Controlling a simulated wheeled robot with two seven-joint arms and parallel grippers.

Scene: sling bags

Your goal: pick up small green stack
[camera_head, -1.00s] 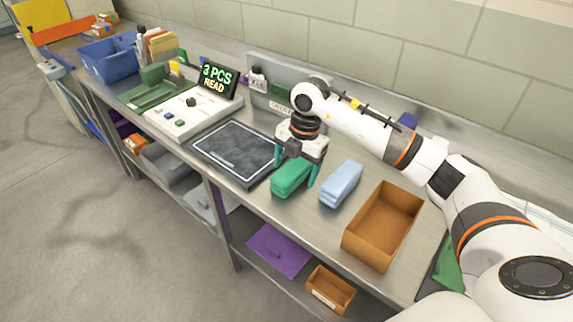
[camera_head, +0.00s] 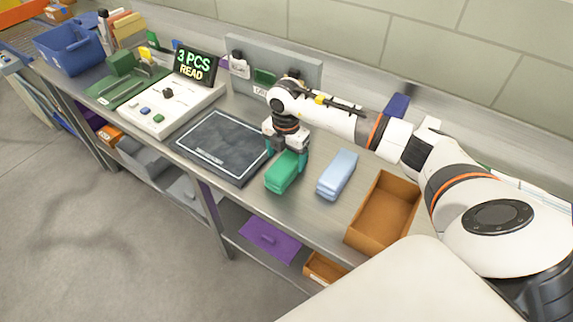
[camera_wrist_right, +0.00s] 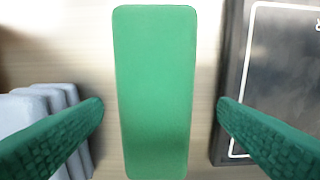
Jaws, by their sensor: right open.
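The small green stack (camera_head: 286,172) lies on the metal table between a dark pad and a light blue stack. My right gripper (camera_head: 285,157) is over it, pointing down, with its green fingers at the stack's far part. In the right wrist view the green stack (camera_wrist_right: 155,90) lies between the two open fingers (camera_wrist_right: 160,108), with a visible gap on each side. The fingers look apart from it. My left gripper is not in view.
A light blue stack (camera_head: 337,174) lies to the right, then an orange-brown open bin (camera_head: 385,212). The dark framed pad (camera_head: 218,146) is close on the left. A panel with a display (camera_head: 194,65) reads "3 PCS READ". A grey upright board (camera_head: 300,72) stands behind.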

